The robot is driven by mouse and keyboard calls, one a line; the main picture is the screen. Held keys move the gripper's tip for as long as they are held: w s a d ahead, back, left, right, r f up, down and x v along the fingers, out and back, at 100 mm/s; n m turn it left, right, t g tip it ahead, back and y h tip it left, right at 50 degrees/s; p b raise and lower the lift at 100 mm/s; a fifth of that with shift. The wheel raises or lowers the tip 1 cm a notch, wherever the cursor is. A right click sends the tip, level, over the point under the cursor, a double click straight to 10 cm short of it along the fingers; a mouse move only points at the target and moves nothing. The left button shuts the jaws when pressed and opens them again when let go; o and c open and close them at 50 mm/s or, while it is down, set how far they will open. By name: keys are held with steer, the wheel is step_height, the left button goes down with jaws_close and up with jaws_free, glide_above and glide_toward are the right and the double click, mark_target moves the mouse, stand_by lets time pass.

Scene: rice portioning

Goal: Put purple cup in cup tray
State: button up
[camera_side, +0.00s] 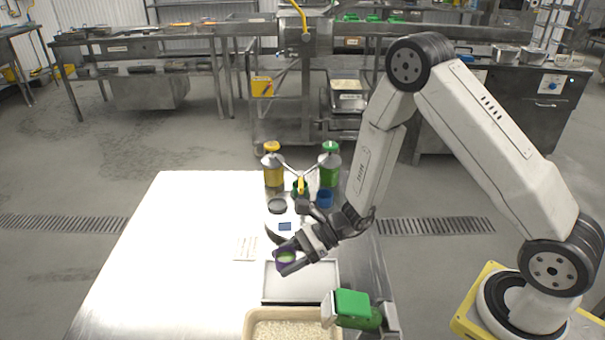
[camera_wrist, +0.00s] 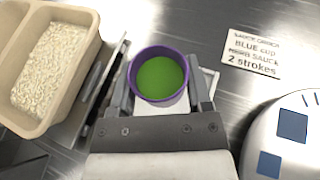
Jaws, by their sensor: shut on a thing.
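My gripper (camera_side: 290,264) is shut on the purple cup (camera_side: 278,262), which is partly hidden by the fingers in the side view. In the wrist view the purple cup (camera_wrist: 132,74) sits between the two fingers, with green sauce inside. The cup looks upright. A shallow pale metal tray (camera_side: 318,290), likely the cup tray, lies on the table just in front of the cup. A pale edge of it shows beside and under the gripper in the wrist view (camera_wrist: 212,76). I cannot tell the height of the cup above the tray.
A beige rice container (camera_side: 256,318) stands at the front, with a green-handled tool (camera_side: 352,304) to its right. A printed card (camera_wrist: 254,52) lies flat.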

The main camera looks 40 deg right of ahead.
mark_target(289, 280)
steer(key=shift+f, duration=0.55)
steer(key=shift+f, duration=0.1)
steer(key=shift+f, duration=1.7)
steer(key=shift+f, duration=0.1)
steer(key=o, duration=1.3)
steer(key=shift+s+d+r, duration=0.1)
steer(key=shift+d+r, duration=0.1)
steer(key=shift+r, duration=0.05)
steer(key=v, duration=1.1)
steer(key=shift+s+d, duration=0.1)
steer(key=shift+d, duration=0.15)
